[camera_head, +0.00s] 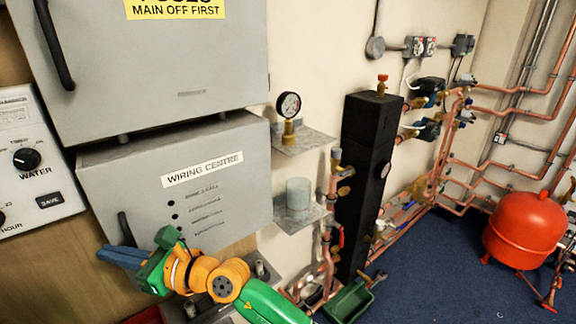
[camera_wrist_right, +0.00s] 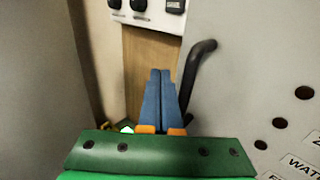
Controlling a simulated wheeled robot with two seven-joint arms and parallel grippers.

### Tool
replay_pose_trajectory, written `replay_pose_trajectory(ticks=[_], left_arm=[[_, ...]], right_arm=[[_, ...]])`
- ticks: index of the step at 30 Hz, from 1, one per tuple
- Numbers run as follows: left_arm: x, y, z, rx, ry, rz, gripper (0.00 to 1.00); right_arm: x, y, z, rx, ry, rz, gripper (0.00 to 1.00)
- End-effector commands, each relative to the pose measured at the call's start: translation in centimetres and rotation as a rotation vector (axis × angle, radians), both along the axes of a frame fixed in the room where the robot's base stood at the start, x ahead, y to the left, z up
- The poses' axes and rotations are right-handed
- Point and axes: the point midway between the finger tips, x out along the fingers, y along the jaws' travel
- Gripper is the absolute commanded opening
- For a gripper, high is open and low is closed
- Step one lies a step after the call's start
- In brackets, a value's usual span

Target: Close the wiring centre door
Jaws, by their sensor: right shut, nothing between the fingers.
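The wiring centre door (camera_head: 235,190) is a grey panel with a white "WIRING CENTRE" label, below a larger grey box. Its dark handle (camera_head: 126,229) is near its lower left edge. I cannot tell how far the door stands from its frame. My right gripper (camera_head: 108,256) is shut and empty, its blue fingers pointing left by the door's lower left corner. In the right wrist view the shut fingers (camera_wrist_right: 162,80) lie left of the black handle (camera_wrist_right: 193,80), and the door face (camera_wrist_right: 245,75) fills the right side. Contact is unclear. My left gripper is out of view.
The upper grey box (camera_head: 190,65) hangs just above the door, with its own handle. A control panel (camera_head: 35,150) is on the left wall. A gauge shelf (camera_head: 300,139) and a lower shelf (camera_head: 303,213) stand at the right, with copper pipes beyond.

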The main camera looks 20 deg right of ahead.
Motion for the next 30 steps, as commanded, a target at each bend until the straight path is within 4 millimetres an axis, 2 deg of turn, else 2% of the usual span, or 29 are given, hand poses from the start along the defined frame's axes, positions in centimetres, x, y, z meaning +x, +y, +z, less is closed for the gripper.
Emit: replay_pose_trajectory(ticks=[9, 30], left_arm=[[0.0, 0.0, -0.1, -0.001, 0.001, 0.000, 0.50], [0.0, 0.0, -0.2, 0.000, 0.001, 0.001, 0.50]], right_arm=[[1.6, 0.5, 0.1, 0.000, -0.002, -0.047, 0.00], [1.8, 0.3, -0.1, -0.001, 0.000, -0.049, 0.00]])
